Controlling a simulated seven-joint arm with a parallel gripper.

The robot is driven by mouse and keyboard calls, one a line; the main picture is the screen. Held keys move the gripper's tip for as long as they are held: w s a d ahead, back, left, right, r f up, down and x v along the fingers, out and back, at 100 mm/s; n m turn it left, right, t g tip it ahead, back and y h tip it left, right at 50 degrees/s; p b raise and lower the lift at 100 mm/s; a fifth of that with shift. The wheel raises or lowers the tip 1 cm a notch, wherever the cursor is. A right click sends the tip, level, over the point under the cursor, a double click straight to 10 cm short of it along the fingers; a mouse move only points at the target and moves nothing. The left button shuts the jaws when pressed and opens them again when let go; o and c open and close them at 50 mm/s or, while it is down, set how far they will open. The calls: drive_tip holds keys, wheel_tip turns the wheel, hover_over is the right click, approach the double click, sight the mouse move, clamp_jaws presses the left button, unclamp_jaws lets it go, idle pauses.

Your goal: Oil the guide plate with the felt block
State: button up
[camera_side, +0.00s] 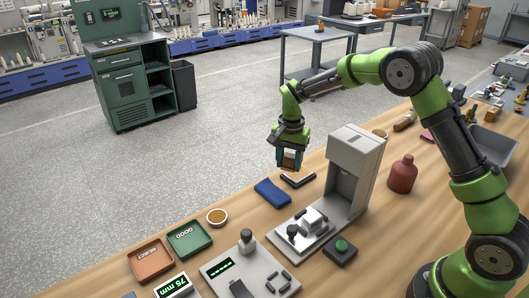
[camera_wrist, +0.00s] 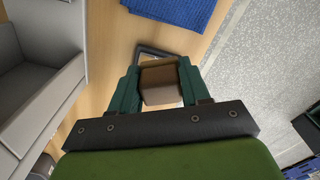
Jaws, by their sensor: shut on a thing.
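My gripper (camera_side: 289,153) is shut on a brown felt block (camera_side: 290,163), held in the air near the table's far edge. The wrist view shows the block (camera_wrist: 160,84) between the two teal fingers (camera_wrist: 158,85). Below and beside it on the wood lies a small flat pale piece with a dark rim (camera_side: 298,179), partly hidden behind the block in the wrist view (camera_wrist: 147,52). A grey machine stands nearby, with a metal plate (camera_side: 322,238) at its base carrying a pale block and black knobs. I cannot tell for certain which is the guide plate.
A folded blue cloth (camera_side: 272,193) lies next to the dark-rimmed piece. The grey machine's column (camera_side: 355,165) stands tall to the right. A small bowl of amber stuff (camera_side: 217,217), green tray (camera_side: 190,239), orange tray (camera_side: 151,260), and red bottle (camera_side: 402,175) are on the table.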

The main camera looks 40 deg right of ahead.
drive_tip(key=shift+r, duration=2.2)
drive_tip(key=shift+a, duration=0.1)
